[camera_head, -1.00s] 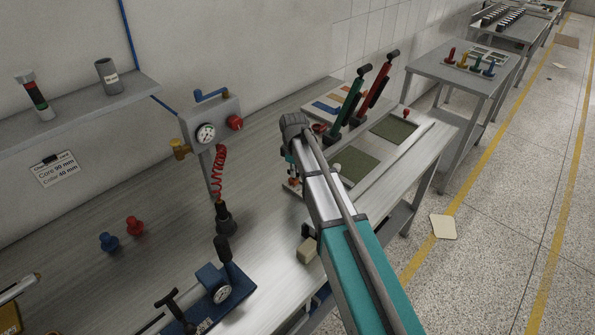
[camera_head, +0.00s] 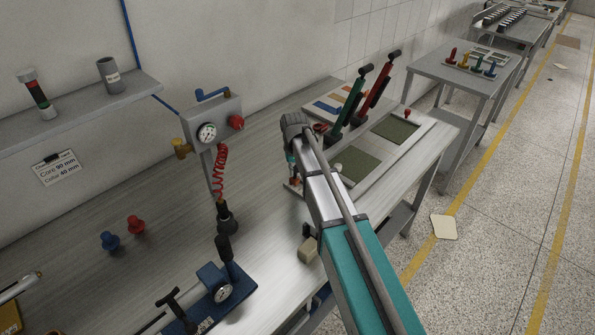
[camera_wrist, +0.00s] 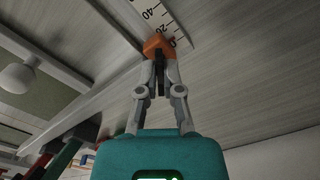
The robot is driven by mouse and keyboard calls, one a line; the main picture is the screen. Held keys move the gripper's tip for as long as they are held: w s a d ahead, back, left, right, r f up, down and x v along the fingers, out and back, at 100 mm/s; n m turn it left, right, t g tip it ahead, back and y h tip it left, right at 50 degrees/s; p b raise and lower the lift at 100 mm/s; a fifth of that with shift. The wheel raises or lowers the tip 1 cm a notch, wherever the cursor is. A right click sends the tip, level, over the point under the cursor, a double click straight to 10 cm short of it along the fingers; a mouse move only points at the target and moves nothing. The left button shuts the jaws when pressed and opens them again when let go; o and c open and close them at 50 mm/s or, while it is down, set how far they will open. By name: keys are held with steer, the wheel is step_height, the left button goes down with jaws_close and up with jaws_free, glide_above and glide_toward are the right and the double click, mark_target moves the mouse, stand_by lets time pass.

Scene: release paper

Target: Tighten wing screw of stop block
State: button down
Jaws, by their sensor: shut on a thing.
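In the wrist view the orange stop block (camera_wrist: 155,46) sits at the edge of a white ruler strip (camera_wrist: 160,18) marked 20 and 40, close to the 20. A dark wing screw (camera_wrist: 160,80) projects from the block toward my gripper. My gripper (camera_wrist: 160,66) is shut on this dark wing screw, its fingertips close against the block. How tightly the screw is seated cannot be seen. In the head view my arm covers most of the gripper and hides the stop block and ruler.
The head view shows green (camera_head: 349,103) and red (camera_head: 373,94) levers beyond my wrist, near a board with dark green pads (camera_head: 395,131). A gauge post (camera_head: 207,133) with a red coiled hose and a blue gauge fixture (camera_head: 214,283) stand left of my arm.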

steer(key=m, duration=0.6)
steer(key=shift+w+d+m, duration=0.1)
steer(key=shift+m, duration=0.3)
steer(key=c, duration=0.8)
jaws_free()
steer(key=shift+d, duration=0.1)
